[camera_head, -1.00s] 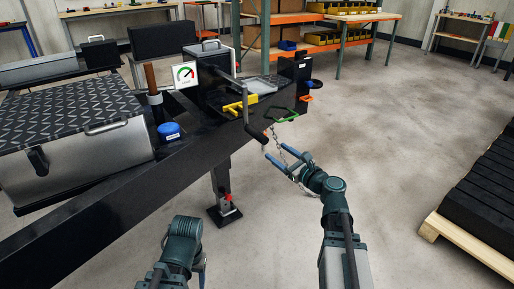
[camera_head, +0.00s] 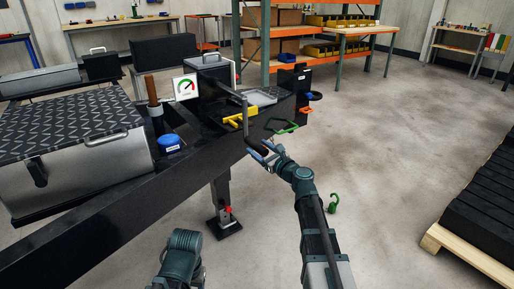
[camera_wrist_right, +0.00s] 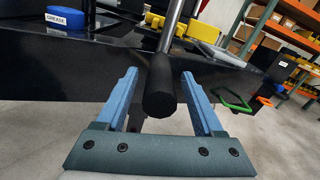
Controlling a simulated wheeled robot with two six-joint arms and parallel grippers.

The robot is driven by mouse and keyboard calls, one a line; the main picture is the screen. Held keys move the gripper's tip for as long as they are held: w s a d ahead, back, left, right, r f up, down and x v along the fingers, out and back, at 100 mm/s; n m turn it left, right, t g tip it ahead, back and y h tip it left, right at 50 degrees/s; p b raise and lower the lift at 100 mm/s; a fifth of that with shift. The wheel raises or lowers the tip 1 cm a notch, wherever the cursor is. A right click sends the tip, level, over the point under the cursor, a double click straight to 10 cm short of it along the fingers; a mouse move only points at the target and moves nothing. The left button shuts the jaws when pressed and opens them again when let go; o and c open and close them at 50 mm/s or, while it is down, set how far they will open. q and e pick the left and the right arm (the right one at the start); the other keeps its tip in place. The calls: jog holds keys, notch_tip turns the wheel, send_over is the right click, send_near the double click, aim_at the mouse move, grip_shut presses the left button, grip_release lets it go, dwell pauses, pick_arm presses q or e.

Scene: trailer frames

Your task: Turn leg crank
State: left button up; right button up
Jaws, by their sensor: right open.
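The leg crank is a grey rod (camera_head: 245,108) with a black grip at its lower end, at the side of the black trailer frame (camera_head: 105,205). In the right wrist view the black grip (camera_wrist_right: 160,86) lies between the two blue fingers, with space on both sides. My right gripper (camera_head: 262,149) is open around the grip, which the fingers partly hide in the head view. The jack leg (camera_head: 221,197) stands below the frame on a foot on the floor. My left arm shows at the bottom of the head view, but its gripper jaws do not.
A silver box (camera_head: 80,160) and a blue grease cap (camera_head: 169,141) are on the frame. A yellow handle (camera_head: 238,117) and a green handle (camera_head: 285,126) are near the crank. A green hook (camera_head: 333,203) shows right of my arm. A pallet (camera_head: 470,258) is at right.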

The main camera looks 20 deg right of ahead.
jog(key=shift+w+a, duration=0.25)
jog(key=shift+w, duration=0.45)
grip_shut()
dwell(1.1)
